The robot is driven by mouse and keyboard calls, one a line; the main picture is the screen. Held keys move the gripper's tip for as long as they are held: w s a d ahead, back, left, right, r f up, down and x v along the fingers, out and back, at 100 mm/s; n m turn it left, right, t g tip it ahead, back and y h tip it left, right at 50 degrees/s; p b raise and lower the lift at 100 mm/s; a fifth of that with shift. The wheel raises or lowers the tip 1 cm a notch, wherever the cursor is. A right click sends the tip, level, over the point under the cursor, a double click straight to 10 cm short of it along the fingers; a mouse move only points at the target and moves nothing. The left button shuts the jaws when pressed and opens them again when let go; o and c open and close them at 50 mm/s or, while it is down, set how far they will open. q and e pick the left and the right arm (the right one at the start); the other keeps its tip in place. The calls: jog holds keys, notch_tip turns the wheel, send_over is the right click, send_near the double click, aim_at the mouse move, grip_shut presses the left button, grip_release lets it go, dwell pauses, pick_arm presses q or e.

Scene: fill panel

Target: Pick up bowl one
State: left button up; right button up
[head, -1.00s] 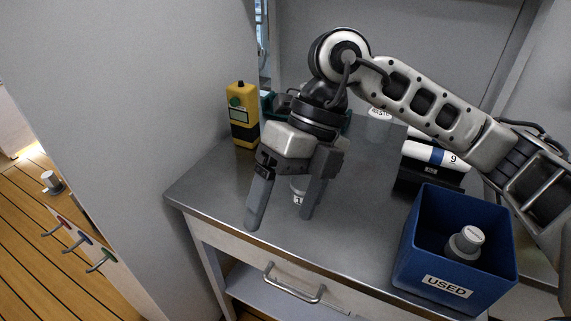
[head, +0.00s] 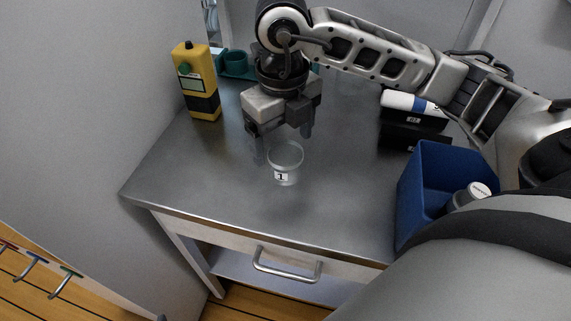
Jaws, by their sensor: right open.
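Bowl one is a small clear cup-like bowl (head: 286,163) with a white label reading 1, upright on the grey metal tabletop in the head view. My right gripper (head: 282,147) is open and empty, just behind and above the bowl. Its fingers point down, one towards the bowl's left side and the other behind its right side. I cannot tell whether a finger touches the bowl. My left gripper is not in view.
A blue bin (head: 425,178) with a white-capped container (head: 470,194) stands at the right. A yellow device (head: 195,82) and a teal holder (head: 236,64) stand at the back left. A white roll on a black holder (head: 405,134) is behind the bin. The front left tabletop (head: 190,180) is clear.

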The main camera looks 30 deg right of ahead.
aim_at(285, 156)
jog(key=shift+w+d+f+p, duration=0.1)
jog(key=shift+f+p, duration=0.05)
jog(key=shift+f, duration=0.75)
jog(key=shift+w+d+f+p, duration=0.1)
jog(key=shift+d+f, duration=0.05)
jog(key=shift+f, duration=0.75)
jog(key=shift+w+d+f+p, duration=0.1)
jog(key=shift+f+p, duration=0.05)
jog(key=shift+f, duration=0.75)
jog(key=c, duration=1.1)
